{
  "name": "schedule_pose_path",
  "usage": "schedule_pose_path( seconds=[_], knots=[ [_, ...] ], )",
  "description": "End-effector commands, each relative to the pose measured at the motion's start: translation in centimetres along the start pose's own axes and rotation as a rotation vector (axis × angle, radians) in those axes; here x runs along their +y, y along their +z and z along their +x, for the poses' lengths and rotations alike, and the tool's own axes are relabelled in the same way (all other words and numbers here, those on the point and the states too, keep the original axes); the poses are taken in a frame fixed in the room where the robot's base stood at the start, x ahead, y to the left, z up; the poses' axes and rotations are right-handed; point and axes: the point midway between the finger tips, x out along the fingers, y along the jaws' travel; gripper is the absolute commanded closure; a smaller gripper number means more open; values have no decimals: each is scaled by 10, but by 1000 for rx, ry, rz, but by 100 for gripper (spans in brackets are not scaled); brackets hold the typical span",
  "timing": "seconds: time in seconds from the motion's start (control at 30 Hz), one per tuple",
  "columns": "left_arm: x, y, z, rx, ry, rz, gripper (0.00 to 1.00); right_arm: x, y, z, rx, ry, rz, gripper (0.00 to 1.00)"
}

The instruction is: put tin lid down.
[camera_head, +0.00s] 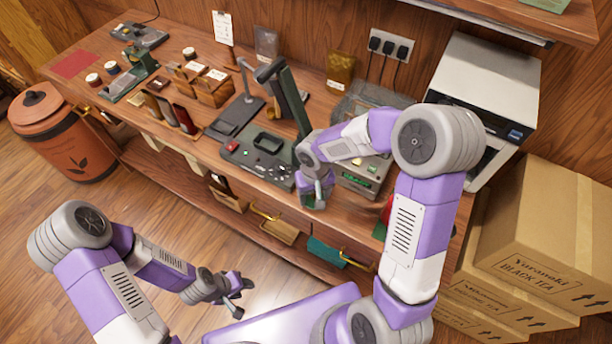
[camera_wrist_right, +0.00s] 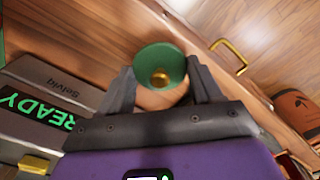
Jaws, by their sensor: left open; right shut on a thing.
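The tin lid (camera_wrist_right: 150,57), a round green disc with a small gold knob, shows between the fingertips of my right gripper (camera_wrist_right: 162,85) in the right wrist view. The gripper is shut on it, above the wooden counter near its front edge. In the head view my right gripper (camera_head: 316,192) is over the front of the counter, between two machines; the lid is hard to make out there. My left gripper (camera_head: 235,288) is open and empty, over the floor in front of the counter. I cannot make out the tin itself.
A dark control box (camera_head: 258,160) is left of my right gripper. A grey machine with a green display (camera_head: 357,181) is right of it; its READY screen (camera_wrist_right: 38,108) shows in the wrist view. Cartons (camera_head: 545,230) stand at the right. The counter edge is close.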

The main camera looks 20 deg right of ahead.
Motion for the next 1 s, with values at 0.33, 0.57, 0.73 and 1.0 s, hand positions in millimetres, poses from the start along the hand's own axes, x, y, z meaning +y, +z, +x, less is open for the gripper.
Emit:
schedule_pose_path(
  seconds=[0.33, 0.57, 0.73, 1.0],
  knots=[
    [-4, 0, 12, -2, 0, 0, 57, 35, 9, -52, 17, 20, 715, 65],
    [-6, 0, 17, -2, 0, 0, 57, 48, 22, -79, 6, 2, 1121, 65],
    [-8, 0, 21, -1, 0, 0, 57, 51, 26, -70, -5, 0, 1216, 65],
    [-11, -1, 30, -1, 0, 0, 57, 51, 26, -25, -4, -1, 1217, 65]
  ],
)
